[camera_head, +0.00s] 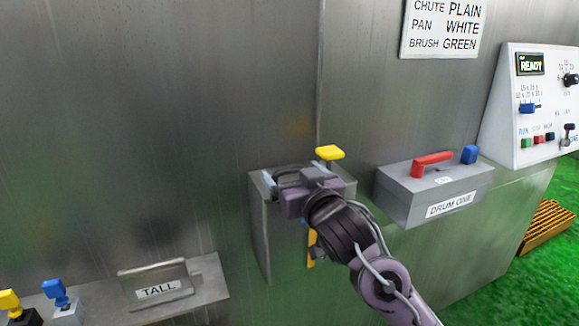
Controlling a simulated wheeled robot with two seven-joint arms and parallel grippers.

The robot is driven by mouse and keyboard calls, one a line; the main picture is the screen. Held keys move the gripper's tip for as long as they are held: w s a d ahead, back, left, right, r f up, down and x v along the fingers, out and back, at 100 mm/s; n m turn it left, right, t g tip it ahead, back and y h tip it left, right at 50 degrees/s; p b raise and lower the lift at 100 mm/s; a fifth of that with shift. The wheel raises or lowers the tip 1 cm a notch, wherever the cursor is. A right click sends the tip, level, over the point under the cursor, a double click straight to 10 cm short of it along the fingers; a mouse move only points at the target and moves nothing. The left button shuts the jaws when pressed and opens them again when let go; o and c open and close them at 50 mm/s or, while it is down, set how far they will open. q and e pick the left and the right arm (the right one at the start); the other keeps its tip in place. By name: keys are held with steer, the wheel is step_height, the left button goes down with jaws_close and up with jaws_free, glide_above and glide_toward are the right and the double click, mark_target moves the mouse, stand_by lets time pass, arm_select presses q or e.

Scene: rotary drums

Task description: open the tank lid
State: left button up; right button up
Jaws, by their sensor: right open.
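My right gripper (282,181) is open over the top of a grey metal box (261,230) against the wall. A yellow knob (330,153) stands at the back right of this box, just beyond the gripper. My gripper and wrist hide much of the box's top and front, so I cannot tell whether a lid there is shut or whether the fingers touch it. To the right, a grey box marked DRUM ONE (420,194) has a red handle (432,164) and a blue knob (469,154) on top. My left gripper is out of view.
A ledge (206,278) at lower left carries a holder marked TALL (158,289), with blue (55,291) and yellow (9,301) knobs beside it. A control panel (540,110) reading READY stands at right. An orange grate (547,224) lies by the green floor (490,290).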

mark_target(283, 177)
steer(key=shift+x, duration=1.05)
steer(key=c, duration=1.3)
steer(key=shift+o, duration=0.2)
steer(key=r+g+p, duration=0.1)
steer(key=p, duration=0.3)
steer(key=w+r+g+p, duration=0.1)
steer(key=p, duration=0.3)
steer(key=r+h+p, duration=0.1)
steer(key=p, duration=0.3)
steer(key=shift+w+a+r+g, duration=0.15)
steer(key=shift+w+a+g, duration=0.1)
steer(key=shift+g, duration=0.15)
steer(key=shift+w+r+p, duration=0.25)
steer(key=shift+r+p, duration=0.2)
steer(key=shift+p, duration=0.1)
steer(key=shift+w+a+r+p, duration=0.3)
steer(key=shift+w+r+p, duration=0.2)
steer(key=shift+w, duration=0.35)
